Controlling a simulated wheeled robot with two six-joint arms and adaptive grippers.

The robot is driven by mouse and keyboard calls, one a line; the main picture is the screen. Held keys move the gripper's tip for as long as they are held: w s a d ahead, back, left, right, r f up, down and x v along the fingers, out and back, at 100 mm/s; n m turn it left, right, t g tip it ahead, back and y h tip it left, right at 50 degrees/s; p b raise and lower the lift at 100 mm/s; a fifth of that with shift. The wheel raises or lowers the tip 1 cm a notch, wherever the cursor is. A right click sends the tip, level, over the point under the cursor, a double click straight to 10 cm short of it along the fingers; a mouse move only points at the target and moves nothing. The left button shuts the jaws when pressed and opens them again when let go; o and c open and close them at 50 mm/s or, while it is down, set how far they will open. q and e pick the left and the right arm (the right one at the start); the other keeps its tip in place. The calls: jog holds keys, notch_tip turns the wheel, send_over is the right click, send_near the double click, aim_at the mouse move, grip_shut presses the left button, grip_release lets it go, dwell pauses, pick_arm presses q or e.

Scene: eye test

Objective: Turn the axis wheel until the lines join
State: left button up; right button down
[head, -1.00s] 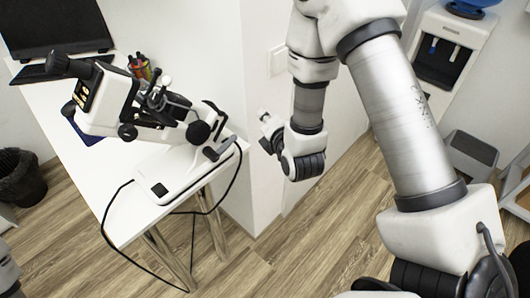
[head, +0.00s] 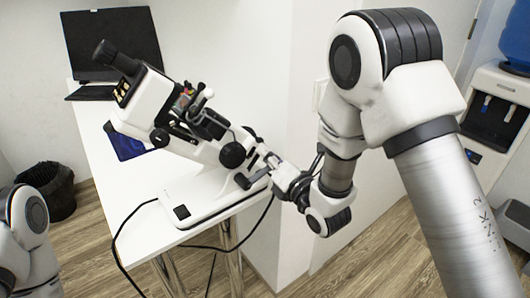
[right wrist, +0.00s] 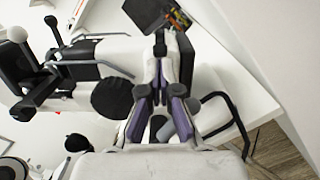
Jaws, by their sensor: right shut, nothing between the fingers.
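The white lens-measuring instrument (head: 185,115) stands tilted on its flat white base (head: 205,195) on the table. A round black knob (head: 232,154) is on its lower side; it also shows in the right wrist view (right wrist: 111,98). I cannot tell which of its dark knobs is the axis wheel. The lines are not visible. My right gripper (head: 264,160) is beside the instrument's lower right end, close to the black knob. In the right wrist view its fingers (right wrist: 160,66) are shut and empty, apart from the round knob. My left gripper is out of view.
The white table (head: 100,150) carries a dark laptop (head: 112,42) at the back, a dark blue pad (head: 128,143) and several colored pens. A black cable (head: 124,228) hangs over the front edge. A wall stands right of the table. A black bin (head: 50,188) is at left.

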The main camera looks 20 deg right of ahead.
jog(key=shift+w+a, duration=0.1)
jog(key=shift+w, duration=0.2)
jog(key=shift+w+d+r+b, duration=0.4)
jog(key=shift+w+r+b, duration=0.1)
jog(key=shift+w, duration=0.2)
jog(key=shift+d+r, duration=0.1)
jog(key=shift+r, duration=0.1)
